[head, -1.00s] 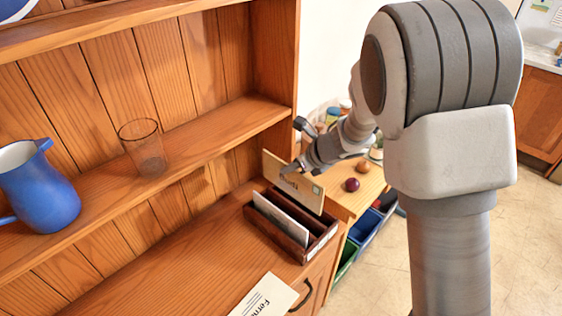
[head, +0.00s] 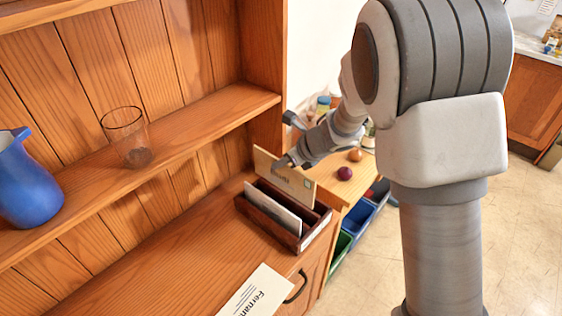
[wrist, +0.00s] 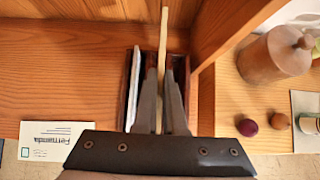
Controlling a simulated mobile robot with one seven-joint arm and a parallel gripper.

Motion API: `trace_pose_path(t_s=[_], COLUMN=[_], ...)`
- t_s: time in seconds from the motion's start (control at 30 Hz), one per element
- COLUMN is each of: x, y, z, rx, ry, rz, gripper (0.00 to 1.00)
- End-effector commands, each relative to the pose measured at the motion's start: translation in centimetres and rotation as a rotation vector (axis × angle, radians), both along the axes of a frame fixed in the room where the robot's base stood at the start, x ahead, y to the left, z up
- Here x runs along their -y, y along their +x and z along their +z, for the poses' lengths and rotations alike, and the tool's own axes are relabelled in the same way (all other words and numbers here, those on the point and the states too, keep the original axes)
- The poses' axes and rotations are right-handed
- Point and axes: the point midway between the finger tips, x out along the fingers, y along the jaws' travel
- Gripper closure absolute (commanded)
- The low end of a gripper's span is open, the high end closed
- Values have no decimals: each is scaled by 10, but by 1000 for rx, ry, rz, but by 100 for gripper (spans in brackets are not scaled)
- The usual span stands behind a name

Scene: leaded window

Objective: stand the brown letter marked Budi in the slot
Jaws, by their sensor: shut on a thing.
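The brown letter (head: 268,165) is upright between my fingers, over the dark wooden letter rack (head: 312,235). In the wrist view the letter (wrist: 163,40) shows edge-on, and my gripper (wrist: 164,85) is shut on it. The letter lines up with the rack's right-hand part, beside a white letter (head: 272,206) standing in the rack's other compartment. The writing on the brown letter is too small to read. Its lower edge is hidden behind the white letter and rack, so I cannot tell how deep it sits.
A white letter marked Fernanda (head: 255,292) lies flat on the dresser top. A glass (head: 127,138) and a blue jug (head: 25,185) stand on the shelf above. A lower side table with a wooden pot (wrist: 272,57) and round fruits is to the right.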

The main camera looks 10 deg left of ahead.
Motion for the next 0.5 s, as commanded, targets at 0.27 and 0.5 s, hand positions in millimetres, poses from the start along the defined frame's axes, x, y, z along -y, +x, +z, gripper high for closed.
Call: trace_pose_path(t_s=[0.27, 0.5], x=[0, 0], y=[0, 0], z=[-27, -46], rx=[0, 0], ry=[0, 0], rz=[0, 0], gripper=[100, 100])
